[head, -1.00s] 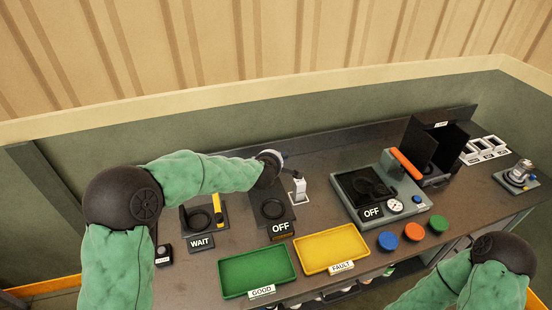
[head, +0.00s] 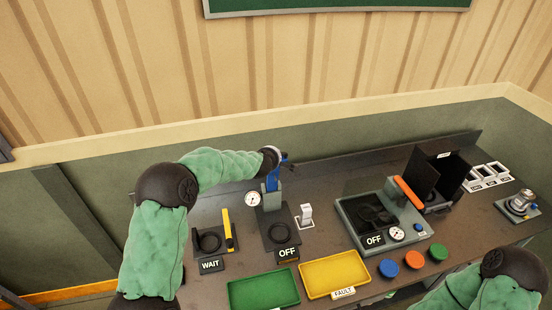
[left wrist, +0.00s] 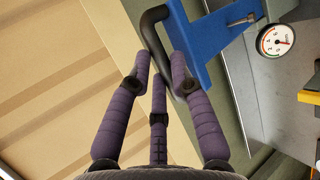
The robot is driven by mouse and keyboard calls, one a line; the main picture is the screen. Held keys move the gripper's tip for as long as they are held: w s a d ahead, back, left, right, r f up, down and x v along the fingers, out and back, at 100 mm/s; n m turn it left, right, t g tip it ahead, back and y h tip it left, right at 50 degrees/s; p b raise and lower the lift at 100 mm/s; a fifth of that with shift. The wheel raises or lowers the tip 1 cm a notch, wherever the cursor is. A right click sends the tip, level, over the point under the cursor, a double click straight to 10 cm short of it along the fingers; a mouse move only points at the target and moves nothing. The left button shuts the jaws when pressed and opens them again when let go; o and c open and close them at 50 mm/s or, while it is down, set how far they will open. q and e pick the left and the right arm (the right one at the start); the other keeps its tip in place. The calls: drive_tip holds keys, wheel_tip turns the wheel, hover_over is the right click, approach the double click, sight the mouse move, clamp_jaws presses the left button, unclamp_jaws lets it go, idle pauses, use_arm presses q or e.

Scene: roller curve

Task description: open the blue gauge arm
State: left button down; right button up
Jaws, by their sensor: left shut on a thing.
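The blue gauge arm (head: 272,181) stands roughly upright at the back of the middle OFF station, above a grey block (head: 271,201). Its round white dial (head: 252,199) shows at its left side. In the left wrist view, the blue arm (left wrist: 212,38) carries a black bar handle (left wrist: 152,25), and the dial (left wrist: 275,40) is at the upper right. My left gripper (left wrist: 161,68) is shut on this handle, with its purple fingers around it. In the head view, my left gripper (head: 279,158) is at the top of the blue arm. My right gripper is out of view.
The OFF station's black ring (head: 282,235) lies open in front. A WAIT station (head: 210,243) with a yellow lever is to the left. A white switch (head: 306,215) is close on the right. Green (head: 264,290) and yellow (head: 335,274) trays lie in front.

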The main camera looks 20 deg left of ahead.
use_arm(q)
drive_tip(key=shift+w+a+r+p, duration=0.35)
drive_tip(key=shift+w+a+r, duration=0.1)
drive_tip(key=shift+w+a, duration=0.25)
drive_tip(key=shift+d, duration=0.15)
drive_tip(key=c, duration=1.1)
unclamp_jaws()
drive_tip(key=shift+f, duration=0.1)
drive_tip(key=shift+s, duration=0.1)
drive_tip(key=shift+s+d, duration=0.1)
drive_tip(key=shift+s, duration=0.15)
drive_tip(key=v, duration=1.1)
drive_tip(key=shift+r, duration=0.35)
drive_tip(key=shift+s, duration=0.1)
